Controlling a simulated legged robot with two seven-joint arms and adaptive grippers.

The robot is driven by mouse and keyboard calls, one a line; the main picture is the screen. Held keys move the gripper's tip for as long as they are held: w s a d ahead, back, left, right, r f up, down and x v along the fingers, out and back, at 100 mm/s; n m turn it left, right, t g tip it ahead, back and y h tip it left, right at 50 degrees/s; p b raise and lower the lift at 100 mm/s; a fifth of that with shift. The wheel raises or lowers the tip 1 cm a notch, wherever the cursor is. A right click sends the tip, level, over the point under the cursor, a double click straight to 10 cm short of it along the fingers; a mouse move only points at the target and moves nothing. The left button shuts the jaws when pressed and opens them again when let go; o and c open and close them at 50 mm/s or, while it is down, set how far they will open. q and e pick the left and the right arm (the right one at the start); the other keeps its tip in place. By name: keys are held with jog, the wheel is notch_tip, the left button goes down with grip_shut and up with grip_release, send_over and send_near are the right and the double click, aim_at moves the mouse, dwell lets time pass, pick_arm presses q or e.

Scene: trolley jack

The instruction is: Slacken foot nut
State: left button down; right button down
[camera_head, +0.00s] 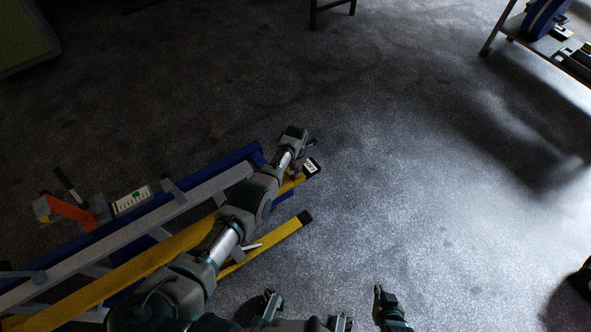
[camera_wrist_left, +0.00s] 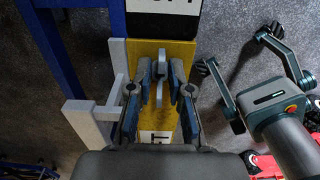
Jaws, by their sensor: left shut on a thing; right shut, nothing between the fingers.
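The trolley jack's long frame of blue, grey and yellow beams lies at lower left in the head view. My left gripper (camera_head: 298,172) is over the end of the upper yellow beam (camera_head: 150,255), beside a black end with a white label (camera_head: 311,166). In the left wrist view, my left gripper (camera_wrist_left: 161,72) is shut on a small grey upright piece, seemingly the foot nut (camera_wrist_left: 161,64), on the yellow beam (camera_wrist_left: 180,50). The fingers hide its sides.
A second yellow beam (camera_head: 275,241) with a black end lies nearer me. A trolley (camera_head: 560,45) stands at upper right.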

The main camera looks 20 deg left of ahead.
pick_arm(q)
jog(key=shift+w, duration=0.15)
pick_arm(e)
jog(key=shift+s, duration=0.1)
pick_arm(q)
jog(key=c, duration=1.1)
grip_release()
jog(key=shift+f, duration=0.1)
pick_arm(e)
jog(key=shift+s+f, duration=0.1)
jog(key=shift+f, duration=0.2)
pick_arm(q)
jog(key=shift+r, duration=0.2)
notch_tip(320, 180, up, 12)
jog(key=shift+w+f, duration=0.1)
jog(key=shift+f, duration=0.15)
pick_arm(e)
jog(key=shift+r, duration=0.2)
